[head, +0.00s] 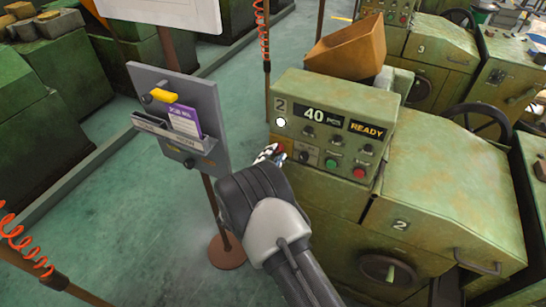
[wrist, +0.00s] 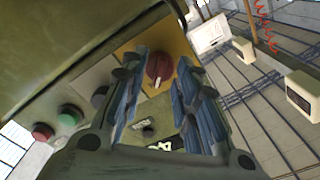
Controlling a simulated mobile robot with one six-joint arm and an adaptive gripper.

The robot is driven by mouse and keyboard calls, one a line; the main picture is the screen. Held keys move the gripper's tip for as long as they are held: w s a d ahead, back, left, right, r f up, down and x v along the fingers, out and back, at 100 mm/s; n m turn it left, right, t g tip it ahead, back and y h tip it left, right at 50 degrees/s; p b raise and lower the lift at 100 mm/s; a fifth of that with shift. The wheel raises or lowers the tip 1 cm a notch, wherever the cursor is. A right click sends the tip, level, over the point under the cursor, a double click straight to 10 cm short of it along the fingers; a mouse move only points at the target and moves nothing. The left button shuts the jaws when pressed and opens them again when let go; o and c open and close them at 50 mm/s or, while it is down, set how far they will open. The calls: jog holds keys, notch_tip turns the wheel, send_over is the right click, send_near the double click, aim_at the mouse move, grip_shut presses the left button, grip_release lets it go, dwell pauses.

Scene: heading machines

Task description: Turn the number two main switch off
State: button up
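The number two machine (head: 440,190) is green, with a "2" on its panel. Its main switch is a red rotary knob (wrist: 158,67) on a yellow plate; a white mark on it points toward the bottom of the wrist view. In the head view a bit of red (head: 280,148) shows at my fingertips, and my gripper hides most of the switch. My gripper (head: 270,153) is at the left end of the panel. In the wrist view its fingers (wrist: 160,85) are apart, one on either side of the knob, with gaps showing; contact cannot be told.
The panel display (head: 318,116) reads 40 PCS and READY. A green button (head: 331,163) and a red button (head: 359,172) sit right of my gripper. A grey card board (head: 205,100) on a post stands close left. An orange hopper (head: 348,45) is behind.

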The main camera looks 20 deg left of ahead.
jog(key=shift+c, duration=0.3)
grip_shut()
dwell(0.5)
jog(key=n+b, duration=0.4)
jog(key=n, duration=1.3)
jog(key=shift+d+n, duration=0.15)
jog(key=shift+n, duration=0.25)
dwell(0.4)
